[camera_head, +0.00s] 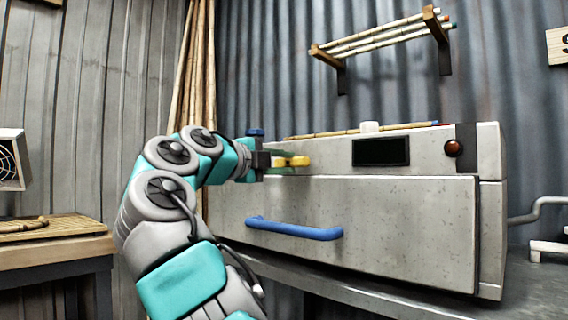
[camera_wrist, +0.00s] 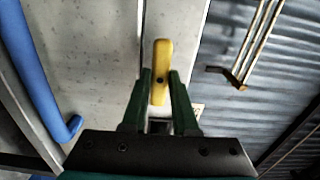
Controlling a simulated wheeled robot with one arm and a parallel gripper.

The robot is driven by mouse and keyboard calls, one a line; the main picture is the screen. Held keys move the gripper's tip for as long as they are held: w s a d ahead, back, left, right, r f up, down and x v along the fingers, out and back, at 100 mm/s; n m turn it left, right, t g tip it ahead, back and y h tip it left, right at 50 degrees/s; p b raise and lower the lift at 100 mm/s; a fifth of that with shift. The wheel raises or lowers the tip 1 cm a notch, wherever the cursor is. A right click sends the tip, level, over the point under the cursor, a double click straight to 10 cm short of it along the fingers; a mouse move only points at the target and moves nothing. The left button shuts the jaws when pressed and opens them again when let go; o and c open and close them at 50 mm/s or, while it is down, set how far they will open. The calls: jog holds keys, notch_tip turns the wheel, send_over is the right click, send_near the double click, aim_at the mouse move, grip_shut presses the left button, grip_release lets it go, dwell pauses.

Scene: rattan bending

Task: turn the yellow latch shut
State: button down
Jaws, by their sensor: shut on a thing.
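The yellow latch (camera_head: 298,161) is on the upper front of the grey steamer box, above the door (camera_head: 400,225). In the wrist view the latch (camera_wrist: 161,62) is a short yellow bar with a dark pivot dot, and its far end sticks out past the fingers. My gripper (camera_head: 280,163) reaches it from the left. In the wrist view the two green fingers of my gripper (camera_wrist: 160,85) are closed on either side of the bar. The door looks flush with the box front and has a blue handle (camera_head: 293,229).
A dark display (camera_head: 381,151) and a red-brown button (camera_head: 453,148) are on the box's upper front. Rattan poles lie on top of the box. A wall rack (camera_head: 385,38) holds several poles above. A wooden table (camera_head: 55,240) stands at the left.

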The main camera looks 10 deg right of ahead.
jog(key=n, duration=0.5)
jog(key=shift+f, duration=0.1)
jog(key=n, duration=0.3)
jog(key=shift+n, duration=0.3)
jog(key=n+p, duration=0.1)
jog(key=n, duration=0.3)
jog(key=shift+n+p, duration=0.3)
jog(key=shift+p, duration=0.05)
jog(key=n+p, duration=0.1)
jog(key=n, duration=0.3)
jog(key=shift+p, duration=0.4)
jog(key=shift+n, duration=0.4)
jog(key=c, duration=0.7)
grip_release()
